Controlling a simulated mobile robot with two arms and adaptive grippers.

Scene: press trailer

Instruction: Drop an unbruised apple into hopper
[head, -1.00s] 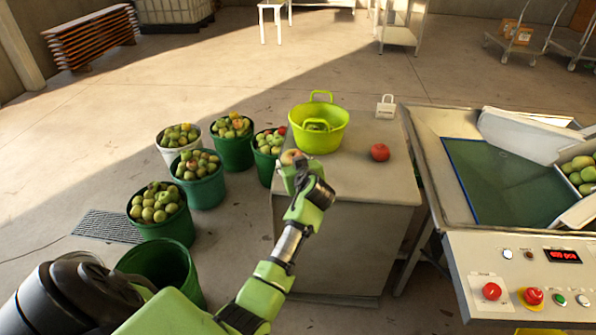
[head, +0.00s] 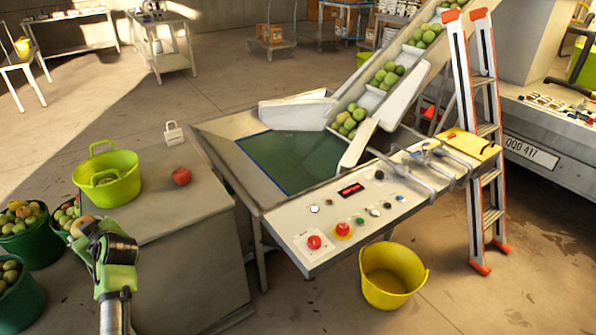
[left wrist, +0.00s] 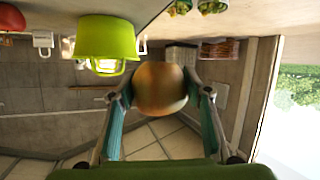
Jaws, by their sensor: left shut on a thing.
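My left gripper (head: 100,238) is shut on an apple (left wrist: 160,88), by the left edge of the grey table. The apple looks yellow-orange to brown in the left wrist view; I cannot tell whether it is bruised. It is partly hidden by the gripper in the head view (head: 82,225). A red apple (head: 181,176) lies on the table (head: 190,205), to the right of the gripper. The hopper is probably the metal basin (head: 222,137) with a dark green bottom, right of the table, well away from the gripper. My right gripper is out of view.
A lime-green basket (head: 112,187) and a small white tag (head: 174,134) are on the table. Green buckets of apples (head: 25,238) stand at left. A control panel (head: 290,228) fronts the basin; a conveyor (head: 385,75) with green fruit, yellow bucket (head: 392,285) and ladder (head: 488,125) are at right.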

